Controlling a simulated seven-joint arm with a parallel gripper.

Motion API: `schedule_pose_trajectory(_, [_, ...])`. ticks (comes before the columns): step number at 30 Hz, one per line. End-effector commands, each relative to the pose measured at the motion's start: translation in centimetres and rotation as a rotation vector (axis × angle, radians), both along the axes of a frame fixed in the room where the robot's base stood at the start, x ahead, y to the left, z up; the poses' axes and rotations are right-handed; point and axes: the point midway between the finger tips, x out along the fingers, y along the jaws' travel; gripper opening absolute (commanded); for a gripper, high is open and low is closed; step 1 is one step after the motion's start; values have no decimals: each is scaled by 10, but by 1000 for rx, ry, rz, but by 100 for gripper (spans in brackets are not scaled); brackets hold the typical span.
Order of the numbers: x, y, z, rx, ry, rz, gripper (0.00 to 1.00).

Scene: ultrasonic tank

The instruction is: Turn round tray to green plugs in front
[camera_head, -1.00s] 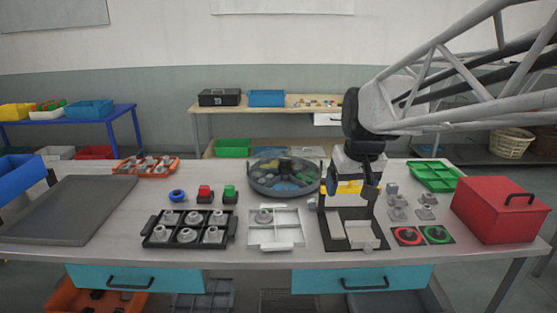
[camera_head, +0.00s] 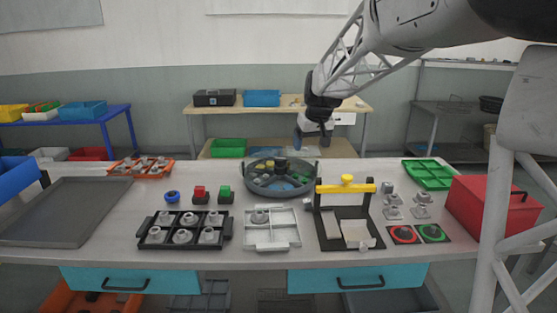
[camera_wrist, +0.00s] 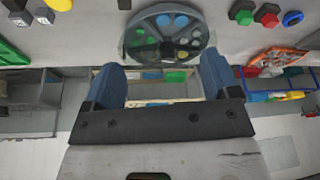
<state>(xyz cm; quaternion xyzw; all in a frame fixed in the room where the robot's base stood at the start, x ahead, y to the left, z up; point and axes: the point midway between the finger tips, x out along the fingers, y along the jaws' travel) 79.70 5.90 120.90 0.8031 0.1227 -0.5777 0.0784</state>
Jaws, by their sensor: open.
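The round tray (camera_head: 262,189) is a dark grey wheel with a raised rim, a dark hub and compartments, standing at the back middle of the bench. Small blue, yellow and green pieces lie in it. In the head view, blue shows at its front and green at its right side; the exact compartments are hard to make out. In the wrist view the tray (camera_wrist: 127,38) shows beyond my fingertips, with green, blue and yellow pieces in separate compartments. My gripper (camera_head: 312,142) is open and empty, above and behind the tray's right side. It also shows in the wrist view (camera_wrist: 162,78), apart from the tray.
A black stand with a yellow crossbar (camera_head: 345,187) is right of the tray. A white tray (camera_head: 272,238) and a black six-place tray (camera_head: 156,241) stand in front. Red (camera_head: 199,194) and green (camera_head: 225,195) buttons are left. A red box (camera_head: 487,211) stands far right.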

Motion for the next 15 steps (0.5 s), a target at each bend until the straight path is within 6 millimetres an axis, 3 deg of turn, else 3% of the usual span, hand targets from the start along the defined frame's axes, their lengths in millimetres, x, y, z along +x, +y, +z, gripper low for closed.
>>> schedule_pose_trajectory(15, [130,28,-43,6,-27,81,82])
